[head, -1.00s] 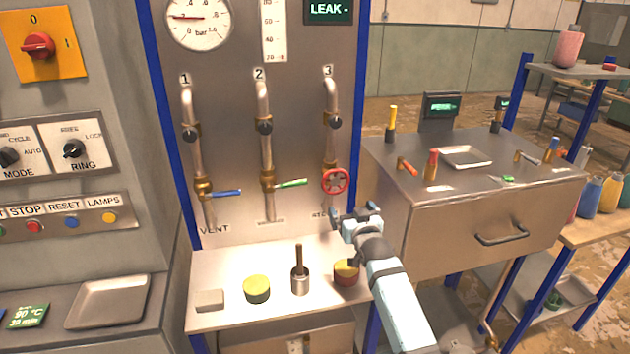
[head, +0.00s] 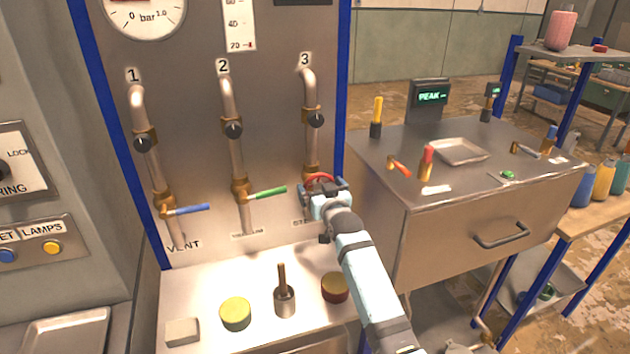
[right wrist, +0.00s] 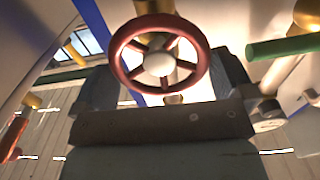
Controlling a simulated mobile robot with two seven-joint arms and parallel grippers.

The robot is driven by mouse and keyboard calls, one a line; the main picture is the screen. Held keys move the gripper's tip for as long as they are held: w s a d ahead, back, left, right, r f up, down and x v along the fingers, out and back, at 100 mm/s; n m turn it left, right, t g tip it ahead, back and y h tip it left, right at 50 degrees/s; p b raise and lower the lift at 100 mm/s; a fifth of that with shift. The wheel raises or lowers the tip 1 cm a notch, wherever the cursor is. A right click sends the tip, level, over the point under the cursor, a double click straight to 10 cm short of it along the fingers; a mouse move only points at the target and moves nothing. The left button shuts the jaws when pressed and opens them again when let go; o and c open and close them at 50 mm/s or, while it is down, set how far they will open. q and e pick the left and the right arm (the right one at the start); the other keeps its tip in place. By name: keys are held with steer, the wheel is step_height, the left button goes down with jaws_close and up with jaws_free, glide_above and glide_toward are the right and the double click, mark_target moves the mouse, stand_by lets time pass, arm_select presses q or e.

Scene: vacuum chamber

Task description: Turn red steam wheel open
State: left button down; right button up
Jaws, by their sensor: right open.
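The red steam wheel (head: 320,178) is on pipe 3, near the right edge of the upright metal panel. In the head view my right gripper (head: 323,188) covers all but its upper rim. In the right wrist view the wheel (right wrist: 158,64) shows whole, with red spokes and a pale hub. There the open fingers of the gripper (right wrist: 163,85) stand to the left and right of the wheel. I cannot tell whether they touch its rim. My left gripper is not in view.
The blue-handled valve (head: 187,210) and green-handled valve (head: 266,193) are on the pipes to the left. A steel cabinet (head: 470,230) stands close on the right.

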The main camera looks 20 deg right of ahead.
steer(key=shift+w, duration=0.45)
steer(key=shift+s+r, duration=0.2)
steer(key=shift+s, duration=0.1)
steer(key=c, duration=0.5)
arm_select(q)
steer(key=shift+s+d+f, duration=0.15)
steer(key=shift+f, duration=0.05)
